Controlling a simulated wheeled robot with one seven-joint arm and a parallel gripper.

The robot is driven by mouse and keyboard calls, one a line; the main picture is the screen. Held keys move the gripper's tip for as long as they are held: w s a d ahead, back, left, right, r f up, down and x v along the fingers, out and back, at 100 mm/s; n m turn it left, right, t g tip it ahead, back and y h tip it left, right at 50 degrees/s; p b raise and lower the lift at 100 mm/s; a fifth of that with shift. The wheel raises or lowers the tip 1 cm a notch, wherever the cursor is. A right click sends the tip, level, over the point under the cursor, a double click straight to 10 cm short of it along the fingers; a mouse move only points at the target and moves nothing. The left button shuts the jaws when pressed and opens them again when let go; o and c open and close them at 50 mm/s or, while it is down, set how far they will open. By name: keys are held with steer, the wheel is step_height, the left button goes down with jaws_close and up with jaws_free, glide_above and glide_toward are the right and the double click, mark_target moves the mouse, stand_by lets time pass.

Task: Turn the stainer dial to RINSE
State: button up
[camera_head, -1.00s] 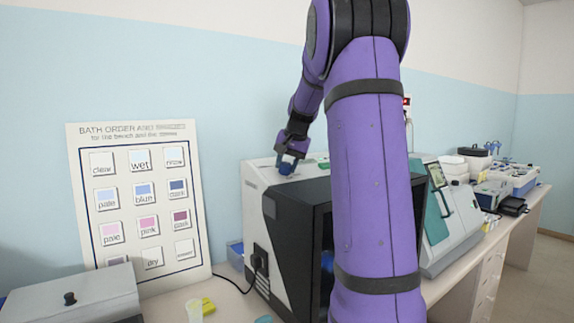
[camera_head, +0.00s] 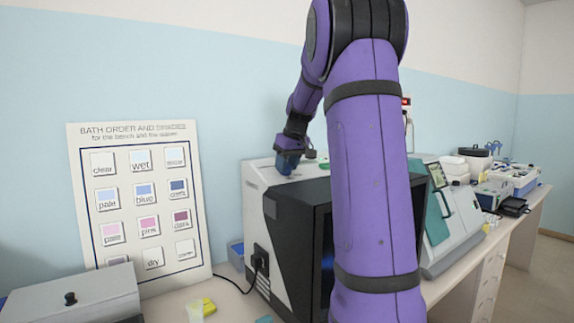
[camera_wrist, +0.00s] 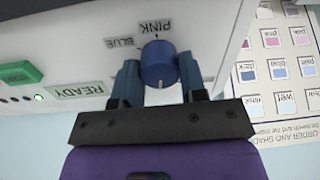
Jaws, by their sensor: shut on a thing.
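The stainer (camera_head: 296,204) is a white and black machine on the bench, partly hidden by my arm. Its blue round dial (camera_wrist: 159,52) sits on the white top panel in the wrist view. A white line on the dial is toward the gripper's palm. Upside-down labels PINK (camera_wrist: 152,27) and BLUE (camera_wrist: 119,43) are printed beside it; no RINSE label can be read on the panel. My gripper (camera_wrist: 159,68) is shut on the dial, one finger on each side. In the head view my gripper (camera_head: 290,160) is over the stainer's top, and hides the dial.
A green button (camera_wrist: 19,73) and a READY label (camera_wrist: 77,91) are on the same panel. A bath order chart (camera_head: 140,205) leans on the wall to the left. A grey box (camera_head: 70,307) stands at front left. Other equipment (camera_head: 452,220) stands to the right.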

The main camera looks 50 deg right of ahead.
steer(key=shift+n, duration=0.5)
stand_by(0.3)
steer(key=o, duration=0.9)
steer(key=shift+r, duration=0.1)
steer(key=v, duration=1)
steer(key=shift+s+a+r, duration=0.1)
steer(key=shift+s+r, duration=0.05)
steer(key=shift+r, duration=0.15)
